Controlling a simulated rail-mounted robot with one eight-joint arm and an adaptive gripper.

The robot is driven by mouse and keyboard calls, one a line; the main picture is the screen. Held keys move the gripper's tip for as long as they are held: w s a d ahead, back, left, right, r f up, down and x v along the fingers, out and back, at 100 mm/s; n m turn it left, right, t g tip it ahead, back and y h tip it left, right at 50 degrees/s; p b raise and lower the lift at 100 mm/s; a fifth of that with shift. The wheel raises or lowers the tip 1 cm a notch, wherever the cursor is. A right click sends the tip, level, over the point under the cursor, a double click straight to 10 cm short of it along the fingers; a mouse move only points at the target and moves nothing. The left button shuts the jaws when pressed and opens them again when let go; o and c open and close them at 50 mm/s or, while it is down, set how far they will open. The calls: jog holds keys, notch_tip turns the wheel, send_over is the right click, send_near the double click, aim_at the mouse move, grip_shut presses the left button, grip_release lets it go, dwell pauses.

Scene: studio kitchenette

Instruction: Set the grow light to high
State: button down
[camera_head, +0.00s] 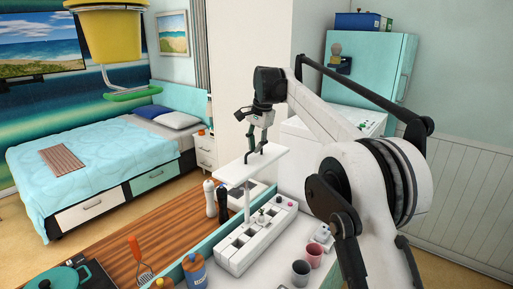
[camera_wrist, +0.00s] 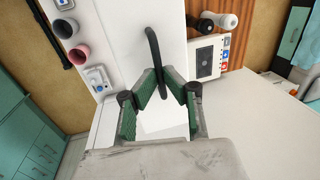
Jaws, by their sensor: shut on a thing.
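The grow light has a flat white lamp panel (camera_head: 235,176) above a long white planter base (camera_head: 232,262) with several square openings. A dark curved handle stands on top of the panel; in the wrist view the handle (camera_wrist: 152,42) arches up between my fingers. My gripper (camera_head: 260,143) is above the panel, shut on this handle. In the wrist view my gripper (camera_wrist: 174,78) has its green fingers on either side of the handle, with the white panel (camera_wrist: 128,25) beneath. I cannot read any brightness setting.
A grey cup (camera_head: 301,272) and a pink cup (camera_head: 315,255) stand right of the planter, near a small white box (camera_head: 324,234). White and black bottles (camera_head: 210,198) stand behind.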

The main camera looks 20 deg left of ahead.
aim_at(259, 160)
jog(key=shift+r, duration=0.6)
jog(key=c, duration=2.4)
grip_release()
jog(key=shift+w+d+f, duration=0.1)
jog(key=shift+w, duration=0.05)
jog(key=o, duration=0.6)
jog(key=shift+s+a, duration=0.2)
jog(key=shift+c, duration=0.2)
jog(key=shift+d, duration=0.15)
notch_tip(259, 160, up, 7)
jog(key=d, duration=0.1)
jog(key=shift+s+d, duration=0.2)
